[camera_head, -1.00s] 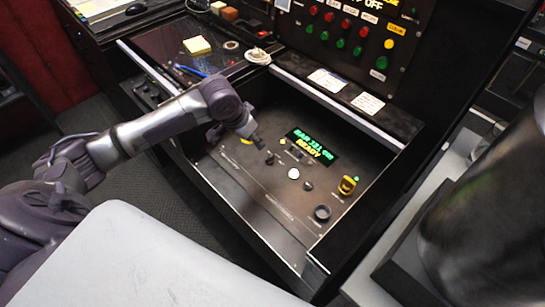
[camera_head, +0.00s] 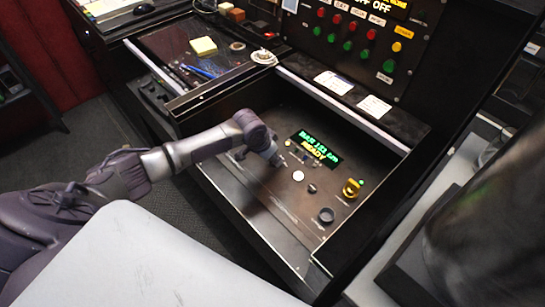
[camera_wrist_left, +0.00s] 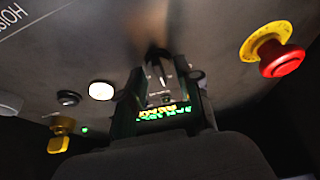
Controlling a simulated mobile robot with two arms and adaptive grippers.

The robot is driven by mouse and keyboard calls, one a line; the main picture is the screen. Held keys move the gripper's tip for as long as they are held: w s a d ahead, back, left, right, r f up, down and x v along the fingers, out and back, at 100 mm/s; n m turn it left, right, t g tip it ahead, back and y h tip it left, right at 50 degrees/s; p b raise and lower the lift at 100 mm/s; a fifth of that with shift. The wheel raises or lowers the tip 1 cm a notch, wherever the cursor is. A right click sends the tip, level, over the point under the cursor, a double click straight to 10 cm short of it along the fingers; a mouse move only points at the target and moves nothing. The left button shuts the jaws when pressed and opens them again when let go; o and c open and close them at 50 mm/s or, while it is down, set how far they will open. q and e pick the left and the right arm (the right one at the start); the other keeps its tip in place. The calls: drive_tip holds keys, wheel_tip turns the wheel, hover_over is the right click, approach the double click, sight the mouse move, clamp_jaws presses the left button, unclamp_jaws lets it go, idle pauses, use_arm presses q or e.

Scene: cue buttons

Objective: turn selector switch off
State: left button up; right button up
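A dark selector switch (camera_wrist_left: 158,58) with a pointer-like handle shows between my left fingertips in the left wrist view. It is blurred, so I cannot read its position. In the head view my gripper hides it. My left gripper (camera_head: 279,162) is over the control panel (camera_head: 262,203), just below the green display. In the wrist view its fingers (camera_wrist_left: 165,88) are apart, one on each side of the switch; contact cannot be told. My right gripper is not in view.
A white button (camera_head: 298,176), a black button (camera_head: 312,188), a yellow knob (camera_head: 351,188) beside a green light, and a black round knob (camera_head: 326,215) are nearby. A red mushroom button (camera_wrist_left: 283,58) shows in the wrist view. Raised walls surround the panel.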

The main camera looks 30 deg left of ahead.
use_arm(q)
clamp_jaws()
idle(0.3)
